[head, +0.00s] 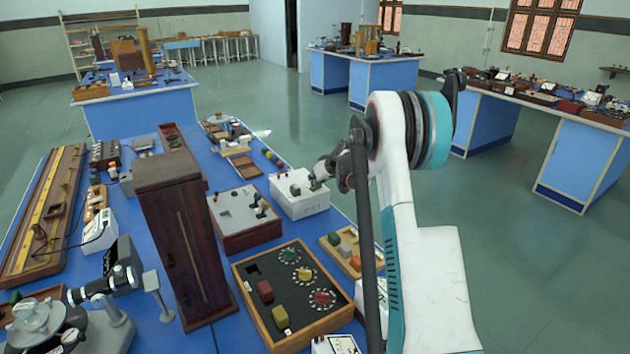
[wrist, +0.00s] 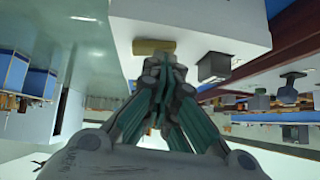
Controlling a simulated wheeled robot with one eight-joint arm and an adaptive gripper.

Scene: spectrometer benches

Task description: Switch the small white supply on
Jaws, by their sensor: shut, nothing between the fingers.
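In the wrist view the white box (wrist: 225,18) fills the top. The fingertips (wrist: 160,62) are close to a tan block-shaped part (wrist: 153,47) on it; I cannot tell whether they touch. A grey block (wrist: 214,66) sits beside them. The switch's position cannot be made out.
A grey-topped wooden box (head: 240,215) stands left of the supply. A tall dark wooden column (head: 180,235) rises further left. A black panel with coloured knobs (head: 290,295) and a wooden tray of blocks (head: 345,250) lie nearer. Open floor (head: 500,250) is on the right.

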